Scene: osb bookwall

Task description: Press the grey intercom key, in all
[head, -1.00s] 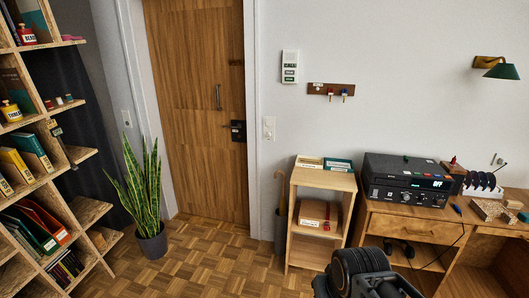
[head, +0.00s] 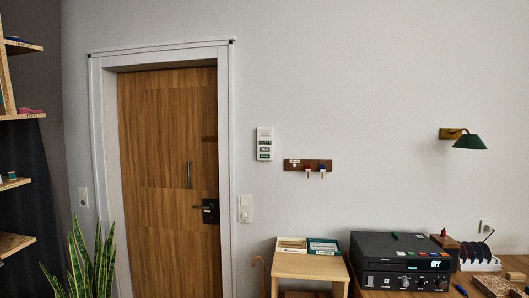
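A small white wall panel (head: 265,132), which looks like the intercom, is mounted on the white wall just right of the door frame in the head view. At this size I cannot make out which key is grey, or read the labels. My gripper is not in view, so I cannot see whether it is open or shut.
Beside the panel hangs a wooden key rack (head: 308,165). A white switch plate (head: 244,208) sits lower by the closed wooden door (head: 168,190). Below stand a small shelf unit (head: 309,266) and a black device (head: 400,264) on a desk. A green lamp (head: 470,142) juts from the wall.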

